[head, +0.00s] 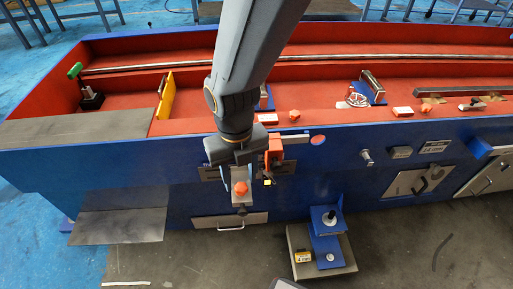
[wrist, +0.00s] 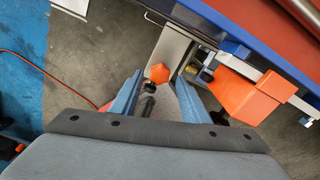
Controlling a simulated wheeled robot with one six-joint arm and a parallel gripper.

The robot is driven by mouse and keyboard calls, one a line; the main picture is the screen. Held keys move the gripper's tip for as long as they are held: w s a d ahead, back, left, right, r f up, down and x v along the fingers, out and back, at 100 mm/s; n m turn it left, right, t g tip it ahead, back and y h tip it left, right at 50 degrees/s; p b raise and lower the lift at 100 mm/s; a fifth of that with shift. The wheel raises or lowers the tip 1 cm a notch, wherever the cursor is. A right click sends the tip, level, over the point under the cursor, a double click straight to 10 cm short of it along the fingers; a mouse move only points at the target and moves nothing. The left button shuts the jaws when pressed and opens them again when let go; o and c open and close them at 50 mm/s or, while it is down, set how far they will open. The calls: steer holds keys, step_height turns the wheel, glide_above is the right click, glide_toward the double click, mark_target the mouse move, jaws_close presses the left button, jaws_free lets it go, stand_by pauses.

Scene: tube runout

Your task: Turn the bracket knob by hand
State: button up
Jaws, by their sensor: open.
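The bracket knob is an orange, faceted knob (head: 240,188) on a grey bracket plate (head: 242,200) at the front of the blue bench. In the wrist view the knob (wrist: 158,73) shows between and slightly beyond the tips of my two blue fingers. My gripper (wrist: 158,84) is open, with a gap visible on both sides of the knob. I see no contact, and cannot tell the depth between tips and knob. In the head view my gripper (head: 238,165) is just above the knob, and its fingers are partly hidden by my wrist.
An orange block (wrist: 231,93) on the bench's rail stands close right of my fingers; it also shows in the head view (head: 275,150). A blue stepped stand (head: 325,222) is on the floor at right. Several small orange knobs sit along the red bench top.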

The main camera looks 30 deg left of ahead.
steer(key=shift+f, duration=0.15)
steer(key=shift+f+b, duration=0.45)
steer(key=shift+f, duration=0.45)
steer(key=c, duration=0.8)
steer(key=shift+r+m+p, duration=0.15)
steer(key=shift+m+p, duration=1.2)
steer(key=shift+m, duration=0.35)
steer(key=o, duration=0.9)
